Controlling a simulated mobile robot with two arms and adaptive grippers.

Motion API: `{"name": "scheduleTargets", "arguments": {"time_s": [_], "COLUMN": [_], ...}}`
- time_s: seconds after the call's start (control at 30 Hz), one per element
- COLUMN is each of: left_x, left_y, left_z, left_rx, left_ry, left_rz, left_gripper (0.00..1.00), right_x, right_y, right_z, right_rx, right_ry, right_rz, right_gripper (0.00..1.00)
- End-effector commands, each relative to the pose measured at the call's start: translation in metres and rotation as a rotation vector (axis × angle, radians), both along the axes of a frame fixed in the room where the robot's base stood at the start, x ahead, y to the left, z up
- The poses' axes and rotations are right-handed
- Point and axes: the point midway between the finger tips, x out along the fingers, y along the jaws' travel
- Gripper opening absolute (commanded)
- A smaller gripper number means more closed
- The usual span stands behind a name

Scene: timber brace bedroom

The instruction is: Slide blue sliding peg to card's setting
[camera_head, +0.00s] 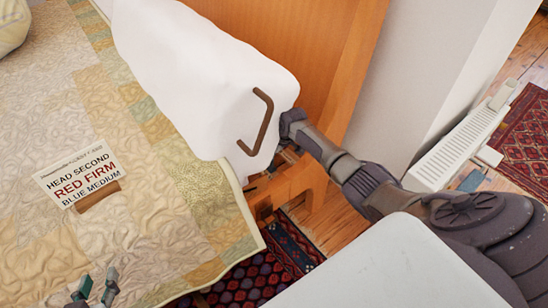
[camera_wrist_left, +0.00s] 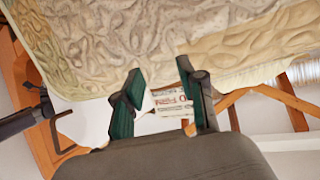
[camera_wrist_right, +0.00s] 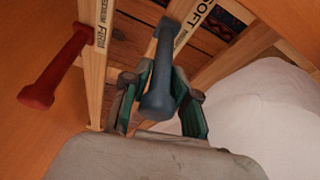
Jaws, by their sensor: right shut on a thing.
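A white card (camera_head: 83,178) stands on the quilt in the head view and reads "HEAD SECOND, RED FIRM, BLUE MEDIUM"; part of it shows between the left fingers in the left wrist view (camera_wrist_left: 172,101). The blue peg (camera_wrist_right: 158,103) sits between the fingers of my right gripper (camera_wrist_right: 161,82), which is shut on it. The red peg (camera_wrist_right: 58,75) is on a slat to the left, apart from the gripper. Lettering "MEDIUM" and "FIRM" shows beside red, and "SOFT" on the right slat. My left gripper (camera_head: 95,289) is open and empty above the quilt.
The white mattress corner (camera_head: 215,75) with a brown handle (camera_head: 262,120) is lifted beside the orange wooden panel (camera_head: 322,50). My right arm reaches under it to the wooden frame (camera_head: 290,185). A radiator (camera_head: 460,145) stands at the right. A patterned rug lies below.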

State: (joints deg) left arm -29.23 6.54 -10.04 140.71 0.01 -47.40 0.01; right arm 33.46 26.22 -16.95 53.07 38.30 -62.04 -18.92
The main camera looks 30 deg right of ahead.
Motion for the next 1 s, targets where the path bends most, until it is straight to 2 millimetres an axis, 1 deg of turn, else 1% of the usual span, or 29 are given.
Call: {"name": "scheduleTargets", "arguments": {"time_s": [0.1, 0.2, 0.43, 0.47, 0.5, 0.57, 0.87, 1.0], "left_x": [0.007, 0.009, 0.009, 0.009, 0.009, 0.009, 0.009, 0.009], "left_y": [-0.003, -0.004, -0.004, -0.004, -0.004, -0.004, -0.004, -0.004], "left_z": [0.009, 0.014, 0.014, 0.014, 0.014, 0.014, 0.013, 0.013], "left_rx": [-0.016, -0.021, -0.021, -0.021, -0.021, -0.021, -0.02, -0.02], "left_ry": [-0.068, -0.089, -0.088, -0.088, -0.088, -0.088, -0.085, -0.085], "left_rz": [-0.004, -0.006, -0.006, -0.006, -0.006, -0.006, -0.005, -0.005], "left_gripper": [0.4, 0.4, 0.4, 0.4, 0.4, 0.4, 0.4, 0.4], "right_x": [0.006, 0.007, 0.007, 0.007, 0.007, 0.007, 0.006, 0.004], "right_y": [0.0, 0.0, 0.0, 0.0, 0.0, 0.0, 0.0, -0.001], "right_z": [0.0, 0.001, 0.001, 0.001, 0.001, 0.001, 0.0, 0.007], "right_rx": [-0.001, -0.001, -0.001, -0.001, -0.001, -0.001, -0.001, -0.001], "right_ry": [-0.004, -0.003, -0.004, -0.004, -0.004, -0.003, -0.001, -0.002], "right_rz": [-0.001, 0.0, 0.0, 0.0, 0.0, 0.001, 0.0, 0.001], "right_gripper": [0.0, 0.0, 0.0, 0.28, 0.35, 0.45, 0.46, 0.46]}}
